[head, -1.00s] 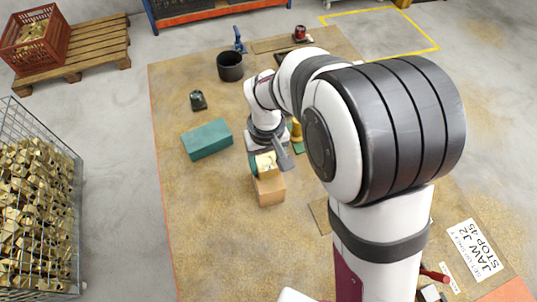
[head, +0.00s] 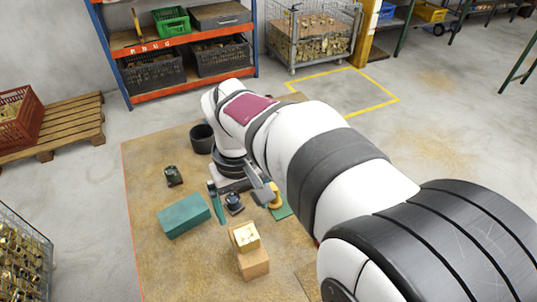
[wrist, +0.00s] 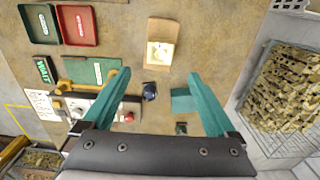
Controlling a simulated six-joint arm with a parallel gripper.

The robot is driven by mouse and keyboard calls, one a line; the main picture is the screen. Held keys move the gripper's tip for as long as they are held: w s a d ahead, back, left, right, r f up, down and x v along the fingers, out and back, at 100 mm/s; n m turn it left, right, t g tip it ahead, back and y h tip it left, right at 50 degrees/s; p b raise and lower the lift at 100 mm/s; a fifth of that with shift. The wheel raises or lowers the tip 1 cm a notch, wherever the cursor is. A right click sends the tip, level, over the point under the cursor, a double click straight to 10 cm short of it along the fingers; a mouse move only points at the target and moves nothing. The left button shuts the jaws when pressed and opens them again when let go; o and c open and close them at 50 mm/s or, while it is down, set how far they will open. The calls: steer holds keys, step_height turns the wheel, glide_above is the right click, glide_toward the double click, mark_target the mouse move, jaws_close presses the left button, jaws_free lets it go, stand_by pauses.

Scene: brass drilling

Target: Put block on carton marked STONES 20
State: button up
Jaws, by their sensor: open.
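I cannot read any marking on the carton from here. My gripper (wrist: 159,73) is open, with its two teal fingers spread wide and nothing between them. It is apart from the block, which lies beyond the fingertips in the wrist view.
A teal box (head: 184,215) stands left of the carton, and a small dark knob-like object (head: 234,202) is behind it. A black bucket (head: 202,138) stands farther back. A wire cage of brass parts (head: 22,255) is at the left. Red (wrist: 77,25) and green (wrist: 40,23) trays lie beyond.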

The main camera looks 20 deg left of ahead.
steer(key=s+d+r+m, duration=0.1)
steer(key=d+m, duration=0.2)
steer(key=d, duration=0.3)
steer(key=s+d+r+m, duration=0.2)
steer(key=d, duration=0.4)
steer(key=s+d+f+m+y, duration=0.1)
steer(key=s+d+f+m, duration=0.2)
steer(key=s+d+m, duration=0.6)
steer(key=s+d, duration=0.1)
steer(key=s, duration=0.1)
steer(key=shift+s+d+m+y, duration=0.3)
steer(key=shift+s+d+y, duration=0.05)
steer(key=shift+s+y, duration=0.05)
steer(key=shift+f, duration=0.1)
